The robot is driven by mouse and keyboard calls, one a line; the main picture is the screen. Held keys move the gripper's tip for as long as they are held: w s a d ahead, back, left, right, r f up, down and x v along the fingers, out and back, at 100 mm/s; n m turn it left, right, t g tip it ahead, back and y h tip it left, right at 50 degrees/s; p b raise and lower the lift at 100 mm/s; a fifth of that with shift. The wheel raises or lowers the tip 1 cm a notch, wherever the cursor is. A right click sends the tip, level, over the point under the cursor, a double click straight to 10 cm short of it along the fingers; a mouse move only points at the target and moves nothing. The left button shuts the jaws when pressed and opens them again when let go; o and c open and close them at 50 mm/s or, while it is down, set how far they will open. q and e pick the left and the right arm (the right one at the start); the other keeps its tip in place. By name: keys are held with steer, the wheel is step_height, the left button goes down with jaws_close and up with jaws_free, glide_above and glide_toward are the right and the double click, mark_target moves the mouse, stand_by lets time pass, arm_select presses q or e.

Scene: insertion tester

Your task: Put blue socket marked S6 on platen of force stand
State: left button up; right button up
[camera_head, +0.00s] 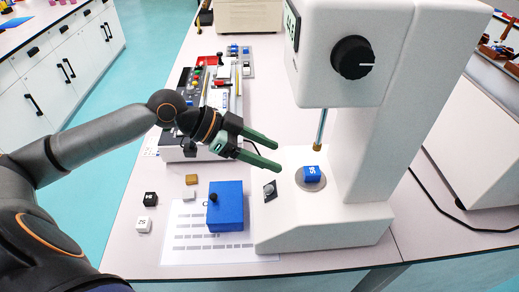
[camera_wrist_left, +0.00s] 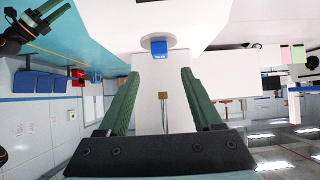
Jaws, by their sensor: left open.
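The blue socket (camera_head: 312,174) sits on the round platen (camera_head: 301,186) of the white force stand (camera_head: 368,215), under the thin rod (camera_head: 321,130). Its white mark looks like S6 but is small and turned. My left gripper (camera_head: 279,158) is open and empty, to the left of the socket and apart from it. In the left wrist view the blue socket (camera_wrist_left: 159,49) shows beyond the open green fingers (camera_wrist_left: 160,85), on the platen.
A blue box (camera_head: 227,212) with a black knob stands on a printed sheet (camera_head: 185,242). A black socket (camera_head: 150,198), a white socket (camera_head: 143,225) and small tan (camera_head: 192,179) and grey (camera_head: 189,194) blocks lie left of it. Equipment (camera_head: 205,95) stands behind my gripper.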

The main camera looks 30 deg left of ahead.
arm_select(q)
steer(key=shift+v, duration=1.05)
stand_by(1.1)
